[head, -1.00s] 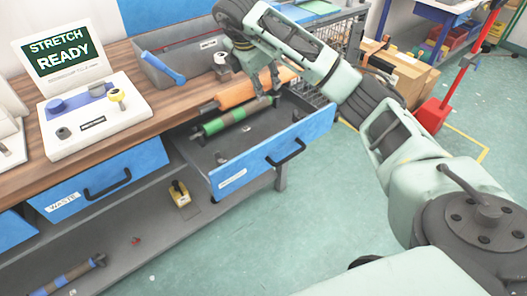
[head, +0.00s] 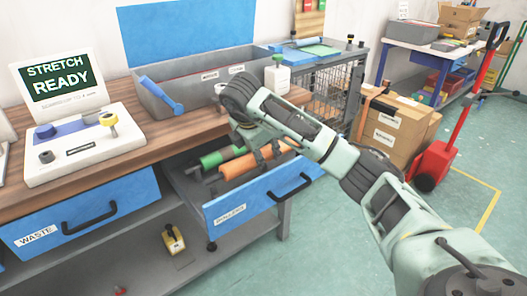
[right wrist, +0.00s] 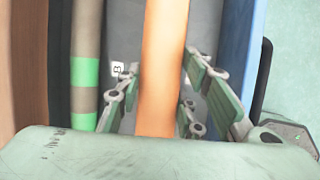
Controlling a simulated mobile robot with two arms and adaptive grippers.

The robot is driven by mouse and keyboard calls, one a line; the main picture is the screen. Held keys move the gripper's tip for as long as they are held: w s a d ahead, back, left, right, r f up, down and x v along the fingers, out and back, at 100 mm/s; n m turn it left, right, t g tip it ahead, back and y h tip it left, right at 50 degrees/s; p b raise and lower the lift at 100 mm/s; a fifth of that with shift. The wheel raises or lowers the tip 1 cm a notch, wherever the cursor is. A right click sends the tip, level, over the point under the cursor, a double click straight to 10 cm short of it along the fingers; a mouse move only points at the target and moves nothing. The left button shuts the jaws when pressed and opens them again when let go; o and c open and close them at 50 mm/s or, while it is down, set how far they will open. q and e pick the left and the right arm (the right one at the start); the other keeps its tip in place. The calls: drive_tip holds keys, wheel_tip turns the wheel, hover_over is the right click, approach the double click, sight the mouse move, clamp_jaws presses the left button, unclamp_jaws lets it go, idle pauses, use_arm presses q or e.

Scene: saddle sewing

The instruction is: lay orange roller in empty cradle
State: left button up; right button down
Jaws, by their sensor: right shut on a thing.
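My right gripper (head: 266,154) is shut on the orange roller (head: 240,166), with a finger pair on each side of it. The roller is inside the open blue drawer (head: 262,205), in front of the roller with green bands (head: 222,156) and roughly parallel to it. In the right wrist view the orange roller (right wrist: 161,60) runs between the fingers, and the green-banded roller (right wrist: 86,75) lies to its left with a gap between. The cradle under the orange roller is hidden, so I cannot tell whether the roller touches it. My left gripper is not in view.
The wooden bench top (head: 150,135) overhangs the drawer's back. A grey bin (head: 190,90) and a white bottle (head: 277,75) stand on it. The drawer's blue front wall (right wrist: 240,60) is close to the right of my fingers. A closed waste drawer (head: 85,215) is at the left.

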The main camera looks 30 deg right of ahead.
sight(234, 169)
drive_tip(key=shift+f, duration=2.6)
drive_tip(key=c, duration=1.2)
unclamp_jaws()
drive_tip(key=shift+s+f, duration=0.1)
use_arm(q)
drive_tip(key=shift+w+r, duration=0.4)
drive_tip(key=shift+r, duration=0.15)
use_arm(e)
drive_tip(key=v, duration=0.5)
drive_tip(key=shift+r, duration=0.25)
drive_tip(key=shift+s+a+r+p, duration=0.15)
drive_tip(key=shift+a+r+p, duration=0.2)
drive_tip(key=shift+r, duration=0.3)
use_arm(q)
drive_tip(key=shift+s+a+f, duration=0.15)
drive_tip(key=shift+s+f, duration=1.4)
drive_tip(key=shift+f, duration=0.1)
use_arm(e)
drive_tip(key=shift+s+a+r, duration=0.1)
drive_tip(key=shift+r, duration=0.2)
